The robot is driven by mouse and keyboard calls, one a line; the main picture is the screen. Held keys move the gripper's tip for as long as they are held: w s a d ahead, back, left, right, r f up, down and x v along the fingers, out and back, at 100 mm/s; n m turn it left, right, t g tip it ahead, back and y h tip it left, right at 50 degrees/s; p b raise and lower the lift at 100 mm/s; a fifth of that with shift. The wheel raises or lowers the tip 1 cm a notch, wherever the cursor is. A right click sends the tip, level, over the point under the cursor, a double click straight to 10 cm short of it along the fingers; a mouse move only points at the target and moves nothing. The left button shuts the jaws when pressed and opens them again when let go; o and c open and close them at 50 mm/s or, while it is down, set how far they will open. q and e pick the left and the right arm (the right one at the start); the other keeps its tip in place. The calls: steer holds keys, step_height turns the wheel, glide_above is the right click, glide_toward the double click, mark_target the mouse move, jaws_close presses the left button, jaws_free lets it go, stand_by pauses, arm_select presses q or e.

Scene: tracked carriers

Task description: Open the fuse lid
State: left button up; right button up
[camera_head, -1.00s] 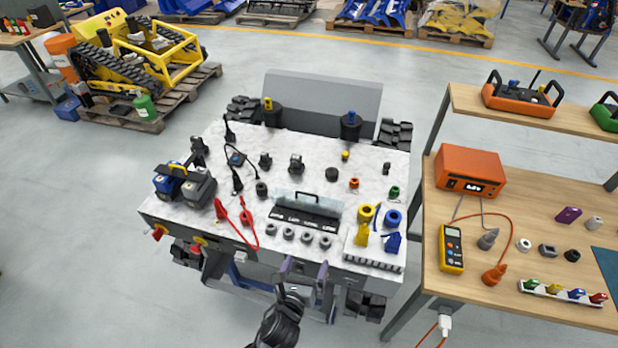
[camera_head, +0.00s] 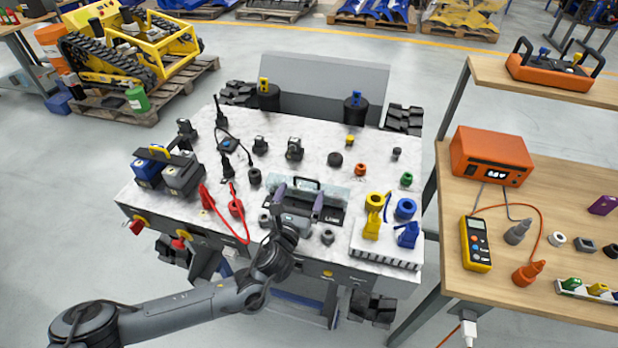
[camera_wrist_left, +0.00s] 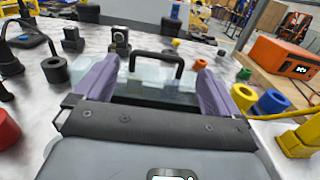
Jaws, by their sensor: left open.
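The fuse lid (camera_head: 336,190) is a clear cover with a black bar handle, on a black fuse block (camera_head: 333,215) with white labels near the front of the marble-topped carrier. The lid looks down. In the left wrist view the lid (camera_wrist_left: 150,76) and its upright handle (camera_wrist_left: 157,58) show between my fingers. My left gripper (camera_head: 299,198) is open, its two purple fingers spread to either side of the handle. In the wrist view the left gripper (camera_wrist_left: 155,84) appears short of the handle and is empty; contact with the lid cannot be told. My right gripper is out of view.
Red clamps (camera_head: 236,206) with a cable lie left of the fuse block. Grey rings, including one (camera_head: 327,237), stand in front. A white tray (camera_head: 385,252) with yellow and blue parts stands at right. A wooden bench (camera_head: 530,290) stands further right.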

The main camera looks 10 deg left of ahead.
mark_target(307, 180)
arm_select(q)
steer(key=w, duration=0.2)
steer(key=w+d+b, duration=0.1)
steer(key=w, duration=0.2)
steer(key=w+b, duration=0.1)
steer(key=w, duration=0.2)
steer(key=shift+d, duration=0.25)
